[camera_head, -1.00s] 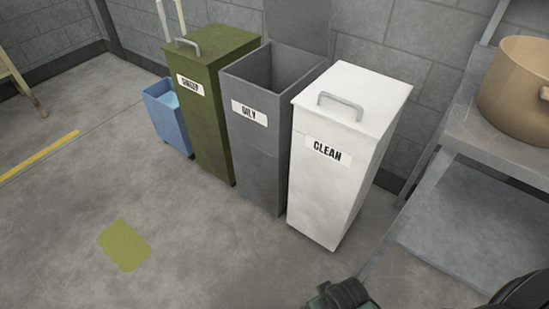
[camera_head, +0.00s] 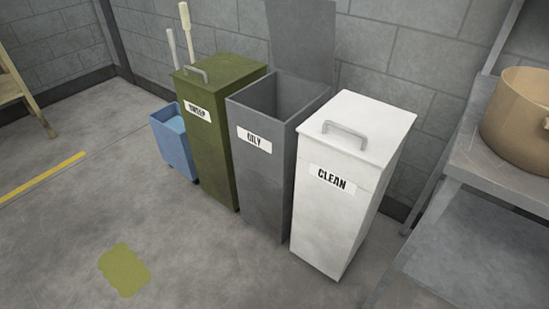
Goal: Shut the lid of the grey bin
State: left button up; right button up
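The grey bin (camera_head: 262,185), labelled OILY, stands upright between a green bin and a white bin. Its top is open and the inside looks empty as far as I can see. Its grey lid (camera_head: 303,38) stands raised at the back, against the block wall, and its upper edge is cut off by the frame. Neither of my grippers is in view.
The green bin (camera_head: 212,140), labelled SWEEP, and the white bin (camera_head: 340,190), labelled CLEAN, have shut lids with handles. A blue bucket (camera_head: 175,145) stands left. A metal shelf (camera_head: 470,150) with a tan pot (camera_head: 520,118) stands right. The front floor is clear except a yellow-green patch (camera_head: 124,270).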

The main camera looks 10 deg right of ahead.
aim_at(302, 33)
jog(key=i+z, duration=0.15)
jog(key=z, duration=0.3)
jog(key=i+j+z, duration=0.1)
jog(key=z, duration=0.35)
jog(key=i+j+z, duration=0.1)
jog(key=z, duration=0.35)
jog(key=j+z, duration=0.25)
jog(key=z, duration=0.2)
jog(key=i, duration=0.05)
